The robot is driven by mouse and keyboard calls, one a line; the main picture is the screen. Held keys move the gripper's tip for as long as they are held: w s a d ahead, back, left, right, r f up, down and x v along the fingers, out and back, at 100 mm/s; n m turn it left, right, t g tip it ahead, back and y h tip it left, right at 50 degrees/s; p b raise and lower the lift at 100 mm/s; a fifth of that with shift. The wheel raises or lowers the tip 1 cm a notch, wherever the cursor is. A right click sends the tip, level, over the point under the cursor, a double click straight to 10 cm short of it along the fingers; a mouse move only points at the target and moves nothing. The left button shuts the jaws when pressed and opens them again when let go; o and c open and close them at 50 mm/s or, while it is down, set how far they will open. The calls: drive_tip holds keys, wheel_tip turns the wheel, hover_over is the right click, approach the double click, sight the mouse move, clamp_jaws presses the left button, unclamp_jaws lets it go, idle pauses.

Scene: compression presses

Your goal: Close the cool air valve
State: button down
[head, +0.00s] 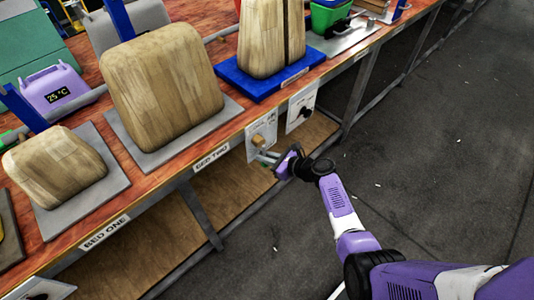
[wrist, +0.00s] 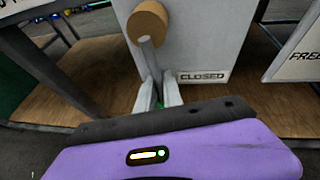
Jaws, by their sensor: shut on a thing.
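The valve panel is a white plate (head: 262,136) on the table's front edge, with a wooden round knob (head: 258,140) on it. In the wrist view the wooden knob (wrist: 147,22) stands out from the panel, and a "CLOSED" label (wrist: 203,77) is at the panel's lower right. My gripper (head: 268,157) reaches the panel from the lower right.
A second white panel (head: 301,107) with a black knob is to the right; its label is partly cut off in the wrist view (wrist: 300,55). The wooden table (head: 225,128) holds large wooden blocks on presses. A lower shelf (head: 225,188) is below; open dark floor (head: 420,150) lies right.

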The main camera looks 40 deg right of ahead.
drive_tip(key=shift+a, duration=0.35)
idle(0.3)
drive_tip(key=c, duration=1.5)
unclamp_jaws()
drive_tip(key=shift+s, duration=0.1)
drive_tip(key=p+v, duration=0.1)
drive_tip(key=v, duration=0.6)
drive_tip(key=shift+s+d+p, duration=0.25)
drive_tip(key=shift+p, duration=0.1)
drive_tip(key=shift+r, duration=0.1)
